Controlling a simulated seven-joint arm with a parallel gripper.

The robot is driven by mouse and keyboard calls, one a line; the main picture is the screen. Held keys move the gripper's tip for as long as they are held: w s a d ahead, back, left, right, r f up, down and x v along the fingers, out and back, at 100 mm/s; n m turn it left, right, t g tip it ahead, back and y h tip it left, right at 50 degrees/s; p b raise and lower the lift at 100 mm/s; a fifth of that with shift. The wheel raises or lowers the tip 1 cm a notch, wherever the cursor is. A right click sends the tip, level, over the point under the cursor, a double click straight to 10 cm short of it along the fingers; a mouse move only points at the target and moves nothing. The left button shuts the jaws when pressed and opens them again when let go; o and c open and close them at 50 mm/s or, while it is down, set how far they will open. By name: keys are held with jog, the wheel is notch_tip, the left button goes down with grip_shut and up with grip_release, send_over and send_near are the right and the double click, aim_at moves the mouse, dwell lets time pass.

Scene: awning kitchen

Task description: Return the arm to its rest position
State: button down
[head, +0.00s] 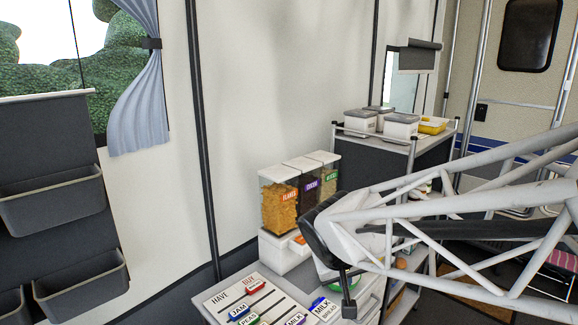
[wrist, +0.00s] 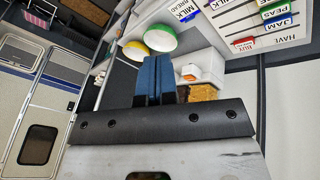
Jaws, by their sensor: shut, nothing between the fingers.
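My arm (head: 450,215) reaches in from the right in the head view, a pale lattice frame. My gripper (head: 348,308) is at its left end, in front of the counter and the shopping board. In the wrist view my gripper (wrist: 153,60) shows two blue fingers side by side, shut with nothing between them. The fingers appear apart from the things around them, though the exact distance is hard to tell.
A board with HAVE and BUY labels (head: 228,296) lies on the counter. Cereal dispensers (head: 280,205) stand behind it. Yellow (wrist: 162,38) and green (wrist: 133,50) bowls show beyond the fingers. A cart (head: 385,165) with lidded tubs (head: 401,125) and a yellow tray (head: 432,125) stands farther back.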

jog(key=s+d+r+m+y, duration=0.1)
jog(key=s+d, duration=0.2)
jog(key=s, duration=0.6)
jog(key=s+d+r+m+g+y, duration=0.1)
jog(key=s+d, duration=0.3)
jog(key=s, duration=0.4)
jog(key=shift+s+d+r+g, duration=0.15)
jog(key=shift+s+r+g, duration=0.15)
jog(key=shift+s+r, duration=0.15)
jog(key=c, duration=1.8)
grip_release()
jog(key=shift+w, duration=0.1)
